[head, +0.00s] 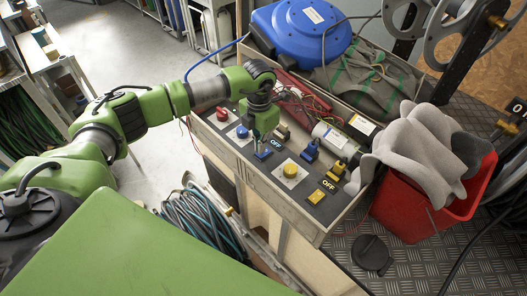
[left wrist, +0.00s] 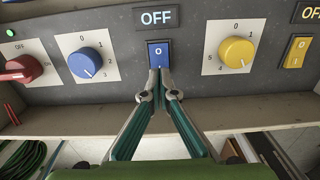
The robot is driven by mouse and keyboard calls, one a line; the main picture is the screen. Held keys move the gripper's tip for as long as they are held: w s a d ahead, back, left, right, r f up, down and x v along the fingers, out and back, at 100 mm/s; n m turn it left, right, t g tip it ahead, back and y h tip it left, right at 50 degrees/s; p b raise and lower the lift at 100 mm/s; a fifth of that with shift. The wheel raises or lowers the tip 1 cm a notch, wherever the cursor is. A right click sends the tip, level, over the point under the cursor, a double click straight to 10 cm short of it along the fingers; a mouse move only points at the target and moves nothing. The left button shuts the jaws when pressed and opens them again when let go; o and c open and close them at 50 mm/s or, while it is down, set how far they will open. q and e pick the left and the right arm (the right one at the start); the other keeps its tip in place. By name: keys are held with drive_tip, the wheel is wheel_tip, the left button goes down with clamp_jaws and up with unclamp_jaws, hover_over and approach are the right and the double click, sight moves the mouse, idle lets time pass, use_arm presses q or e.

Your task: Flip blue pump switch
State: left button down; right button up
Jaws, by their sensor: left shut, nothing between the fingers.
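The blue pump switch (left wrist: 158,52) is a small blue rocker on the grey control panel (left wrist: 120,52), marked "0", with an OFF display (left wrist: 156,18) above it. In the head view the blue switch (head: 263,155) sits near the panel's front edge, just below my left gripper (head: 259,143). In the left wrist view my left gripper (left wrist: 160,84) is shut and empty. Its fingertips are at the switch's lower edge; I cannot tell whether they touch it. My right gripper is in neither view.
A blue dial (left wrist: 88,62) with a red knob (left wrist: 18,69) is left of the switch; a yellow dial (left wrist: 236,51) and yellow switch (left wrist: 297,52) are right. A red bucket (head: 431,208) with grey cloth (head: 418,145) and a blue reel (head: 300,30) flank the panel.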

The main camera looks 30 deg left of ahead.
use_arm(q)
drive_tip(key=shift+f+b, duration=0.9)
drive_tip(key=shift+f, duration=0.2)
idle(0.9)
drive_tip(key=shift+r, duration=0.2)
drive_tip(key=shift+r+p, duration=2.35)
drive_tip(key=shift+r, duration=1.05)
